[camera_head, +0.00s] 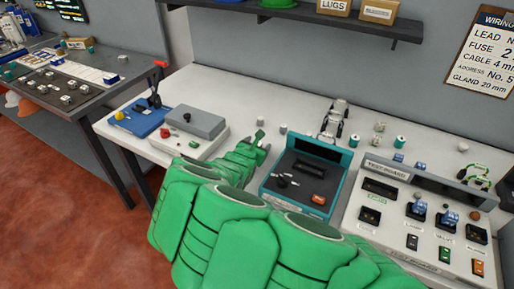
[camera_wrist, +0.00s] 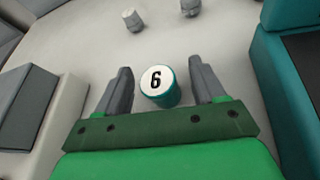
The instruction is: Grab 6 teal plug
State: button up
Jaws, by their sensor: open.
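The teal plug (camera_wrist: 158,86) has a white top with a black 6 on it and stands upright on the white bench. In the wrist view it is between the two grey fingers of my gripper (camera_wrist: 159,92), nearer the fingertips, with a gap on each side. The fingers are open and hold nothing. In the head view my gripper (camera_head: 262,140) is over the bench, left of the teal tray. The teal plug 6 is hidden or too small to make out there.
A teal-rimmed tray (camera_head: 268,184) with small tools stands right of my gripper. A grey box (camera_head: 201,124) stands to its left. Small grey cylinders, one of them here (camera_wrist: 132,20), stand beyond. A test board (camera_head: 400,171) is at the right, a shelf (camera_head: 300,12) above.

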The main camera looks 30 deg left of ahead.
jog(key=c, duration=1.1)
